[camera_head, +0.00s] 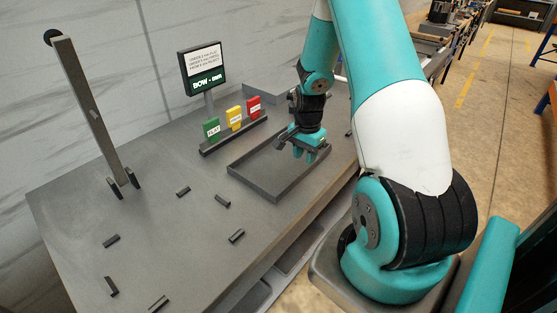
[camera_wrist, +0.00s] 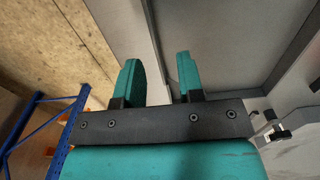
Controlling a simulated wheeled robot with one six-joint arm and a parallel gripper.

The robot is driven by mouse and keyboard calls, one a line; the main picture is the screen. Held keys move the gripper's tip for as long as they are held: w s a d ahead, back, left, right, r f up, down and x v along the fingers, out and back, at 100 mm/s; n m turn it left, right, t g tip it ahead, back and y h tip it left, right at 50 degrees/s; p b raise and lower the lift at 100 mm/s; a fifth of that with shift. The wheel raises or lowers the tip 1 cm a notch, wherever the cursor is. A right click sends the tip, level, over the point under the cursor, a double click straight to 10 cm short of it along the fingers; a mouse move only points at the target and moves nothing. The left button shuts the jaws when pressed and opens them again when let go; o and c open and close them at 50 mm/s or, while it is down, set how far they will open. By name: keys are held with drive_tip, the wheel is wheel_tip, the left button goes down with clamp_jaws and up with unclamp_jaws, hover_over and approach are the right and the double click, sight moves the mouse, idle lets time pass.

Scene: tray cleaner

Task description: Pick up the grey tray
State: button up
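The grey tray (camera_head: 275,193) is a shallow rectangular tray with low walls, lying flat on the grey table near its front right edge. My gripper (camera_head: 296,152) points down over the tray's right part, close to its right-hand wall. In the wrist view, the two teal fingers of my gripper (camera_wrist: 158,72) stand apart with a clear gap. A pale narrow strip runs behind that gap; I cannot tell whether it is the tray's wall, nor whether the fingers touch anything. The tray looks empty where it shows; my gripper hides part of its far right side.
A holder with green (camera_head: 211,129), yellow (camera_head: 234,117) and red (camera_head: 254,106) blocks stands behind the tray, below a sign (camera_head: 203,70). Several small dark bars, one here (camera_head: 222,201), lie to the left. A tall post (camera_head: 93,110) stands at the far left.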

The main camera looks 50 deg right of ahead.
drive_tip(key=shift+s+a+f+p, duration=0.1)
drive_tip(key=shift+s+f+p, duration=0.1)
drive_tip(key=shift+f+p, duration=0.25)
drive_tip(key=shift+s+f+p, duration=0.15)
drive_tip(key=shift+f+p, duration=0.35)
drive_tip(key=shift+f, duration=1.75)
drive_tip(key=shift+c, duration=0.2)
clamp_jaws()
